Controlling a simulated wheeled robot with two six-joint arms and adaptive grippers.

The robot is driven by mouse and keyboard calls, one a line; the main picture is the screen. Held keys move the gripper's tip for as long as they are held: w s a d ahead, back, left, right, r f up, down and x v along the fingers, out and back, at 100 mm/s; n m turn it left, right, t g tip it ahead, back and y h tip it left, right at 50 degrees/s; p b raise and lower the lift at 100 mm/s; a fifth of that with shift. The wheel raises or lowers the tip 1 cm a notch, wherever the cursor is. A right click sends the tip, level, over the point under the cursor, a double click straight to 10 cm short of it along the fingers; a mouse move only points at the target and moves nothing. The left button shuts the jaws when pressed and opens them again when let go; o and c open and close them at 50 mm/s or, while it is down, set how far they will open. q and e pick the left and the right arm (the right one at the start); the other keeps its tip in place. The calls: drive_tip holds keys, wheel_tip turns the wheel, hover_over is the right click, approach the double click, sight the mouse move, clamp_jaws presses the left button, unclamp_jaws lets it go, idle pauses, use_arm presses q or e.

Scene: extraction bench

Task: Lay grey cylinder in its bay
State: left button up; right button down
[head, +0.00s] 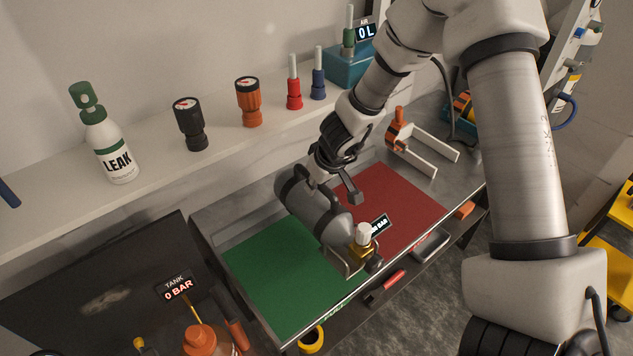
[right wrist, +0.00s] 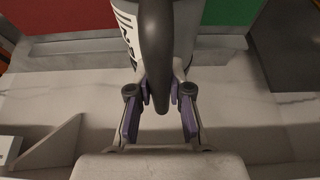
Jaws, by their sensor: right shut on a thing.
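The grey cylinder (head: 312,207) has a dark carrying handle and a brass valve with a white knob (head: 363,233) at its front end. My right gripper (head: 336,188) is shut on the handle; in the right wrist view its purple-padded fingers (right wrist: 160,90) close on both sides of the dark handle (right wrist: 155,50). The cylinder lies tilted in the picture across the border of the green bay (head: 275,270) and the red bay (head: 400,198). I cannot tell whether it touches the bench. It hides part of both bays. My left gripper is not in view.
The shelf behind holds a LEAK bottle (head: 108,145), a black gauge (head: 189,124), an orange gauge (head: 249,102), and red and blue fittings. An orange clamp tool (head: 398,130) lies right of the red bay. An orange-capped tank (head: 205,341) stands front left. Much of both bays is bare.

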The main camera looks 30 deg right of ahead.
sight(329, 192)
drive_tip(key=shift+w+f+b, duration=0.1)
drive_tip(key=shift+f+b, duration=3.15)
drive_tip(key=shift+f, duration=1.2)
drive_tip(key=c, duration=1)
unclamp_jaws()
drive_tip(key=shift+s, duration=0.2)
drive_tip(key=shift+f, duration=0.1)
drive_tip(key=v, duration=1.2)
drive_tip(key=shift+s, duration=0.1)
